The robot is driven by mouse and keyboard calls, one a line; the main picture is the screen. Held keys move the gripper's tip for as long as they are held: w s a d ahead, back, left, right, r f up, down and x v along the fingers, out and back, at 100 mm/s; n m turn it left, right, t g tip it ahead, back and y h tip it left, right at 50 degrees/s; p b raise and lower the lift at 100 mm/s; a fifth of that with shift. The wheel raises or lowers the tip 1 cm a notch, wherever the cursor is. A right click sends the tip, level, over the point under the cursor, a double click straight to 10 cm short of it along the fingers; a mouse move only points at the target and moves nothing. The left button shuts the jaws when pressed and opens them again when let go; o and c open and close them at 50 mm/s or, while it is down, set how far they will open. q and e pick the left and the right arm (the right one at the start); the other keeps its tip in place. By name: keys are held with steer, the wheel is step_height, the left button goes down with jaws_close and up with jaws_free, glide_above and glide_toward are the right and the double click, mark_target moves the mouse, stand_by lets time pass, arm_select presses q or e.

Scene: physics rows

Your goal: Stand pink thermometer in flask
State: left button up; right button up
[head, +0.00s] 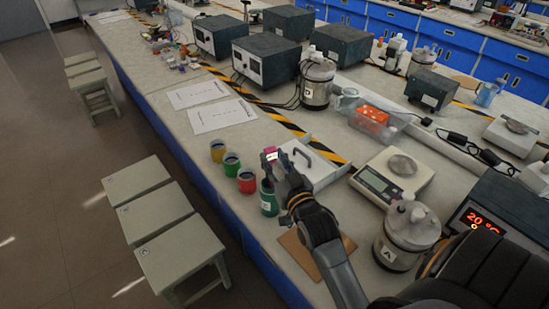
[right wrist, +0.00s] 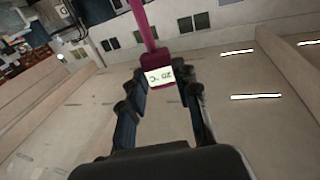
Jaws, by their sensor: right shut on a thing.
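The pink thermometer (head: 269,153) is in my right gripper (head: 281,167), above the row of small containers. In the right wrist view its pink head (right wrist: 153,56), with a pale display, sits between the fingers of my right gripper (right wrist: 162,84), and its stem runs to the top edge. The fingers are shut on the head. A dark green container (head: 268,204) stands just below the gripper, partly hidden by it. Metal flasks marked A (head: 398,249) and D (head: 318,84) stand on the bench; the thermometer is apart from both. My left gripper is not in view.
Yellow (head: 217,151), green (head: 231,165) and red (head: 246,182) containers line the bench's near edge. Stools (head: 180,260) stand on the floor.

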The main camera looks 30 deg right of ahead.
steer(key=shift+f+b, duration=0.95)
steer(key=shift+f, duration=0.85)
steer(key=o, duration=1.1)
steer(key=s, duration=0.4)
steer(key=s+a, duration=0.1)
steer(key=s, duration=0.3)
steer(key=s+a, duration=0.1)
steer(key=s, duration=0.3)
steer(key=shift+a, duration=0.1)
steer(key=shift+w, duration=0.1)
